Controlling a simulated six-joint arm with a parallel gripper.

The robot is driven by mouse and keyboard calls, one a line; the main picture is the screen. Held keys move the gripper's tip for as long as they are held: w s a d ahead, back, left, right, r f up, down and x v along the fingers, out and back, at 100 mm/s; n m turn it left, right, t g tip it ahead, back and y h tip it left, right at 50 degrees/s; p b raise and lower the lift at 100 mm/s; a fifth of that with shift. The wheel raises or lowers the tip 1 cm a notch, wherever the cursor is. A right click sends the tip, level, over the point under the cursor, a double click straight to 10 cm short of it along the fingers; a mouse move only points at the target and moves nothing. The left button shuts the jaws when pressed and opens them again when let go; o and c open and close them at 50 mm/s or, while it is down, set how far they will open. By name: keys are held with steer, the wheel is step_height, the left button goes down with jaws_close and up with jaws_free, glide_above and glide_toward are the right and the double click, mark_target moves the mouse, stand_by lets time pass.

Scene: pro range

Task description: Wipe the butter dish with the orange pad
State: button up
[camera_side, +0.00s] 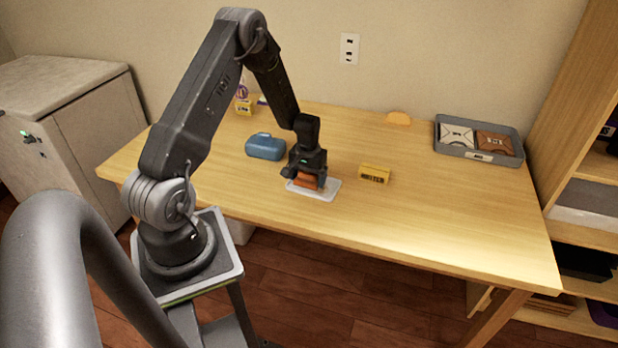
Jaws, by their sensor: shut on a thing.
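My gripper (308,176) points down near the front middle of the wooden table and is shut on the orange pad (307,182). The pad is right over a flat white dish (325,193), which looks like the butter dish base. Whether the pad touches the dish I cannot tell. A blue rounded lid-like thing (265,146), perhaps the dish's cover, lies on the table just left of my gripper. The gripper and pad hide part of the white dish.
A small yellow box (374,174) lies close to the right of the dish. A grey tray (515,157) with packets stands at the back right. The table's right front is clear.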

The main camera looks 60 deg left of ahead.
steer(key=shift+r, duration=2.85)
steer(key=shift+r, duration=1.55)
steer(key=shift+f, duration=0.1)
